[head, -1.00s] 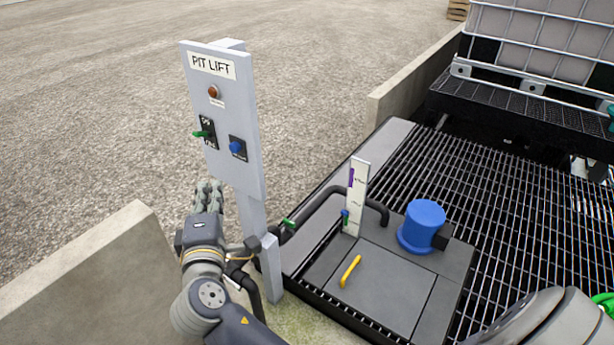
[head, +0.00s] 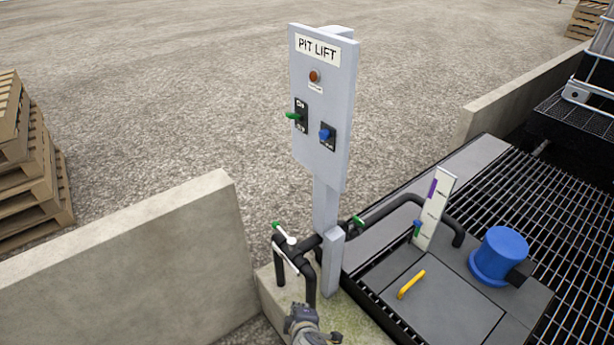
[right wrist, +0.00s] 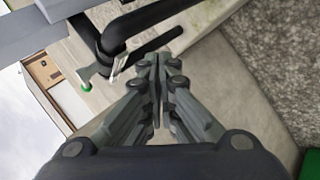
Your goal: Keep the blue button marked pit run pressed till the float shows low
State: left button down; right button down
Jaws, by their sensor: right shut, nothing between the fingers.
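The PIT LIFT panel (head: 325,110) stands upright on a grey post. The blue button (head: 325,134) sits on a dark plate at its lower right; its label is too small to read. Nothing touches it. The white gauge board (head: 432,215) carries a purple marker (head: 433,188) near its upper label and a blue-green piece at its lower left edge; I cannot tell which is the float. My right gripper (right wrist: 155,62) is shut and empty, close to black pipes. It seems to be the hand at the head view's bottom edge, well below the panel.
A green switch (head: 295,115) and a red-brown lamp (head: 314,76) share the panel. Black pipes with a green-tipped valve (head: 283,233) stand by the post. Low concrete walls (head: 130,260), a blue pump (head: 500,255) and a yellow handle (head: 411,284) are nearby. Gravel behind is open.

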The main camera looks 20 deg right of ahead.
jog(key=s+d+f+m+g+y, duration=0.1)
jog(key=s+d+f+m+g, duration=0.2)
jog(key=s+f, duration=0.85)
jog(key=s+d+f+m+g, duration=0.2)
jog(key=s+d+f, duration=0.1)
jog(key=s+f, duration=0.85)
jog(key=s+d+f+m+g, duration=0.1)
jog(key=s+d+f+m, duration=0.2)
jog(key=s, duration=0.7)
jog(key=s+d+f+m+g+b, duration=0.1)
jog(key=s+d+f+m+g, duration=0.1)
jog(key=s, duration=0.8)
jog(key=shift+d+f+m, duration=0.4)
jog(key=shift+d+f, duration=0.15)
jog(key=shift+d, duration=0.35)
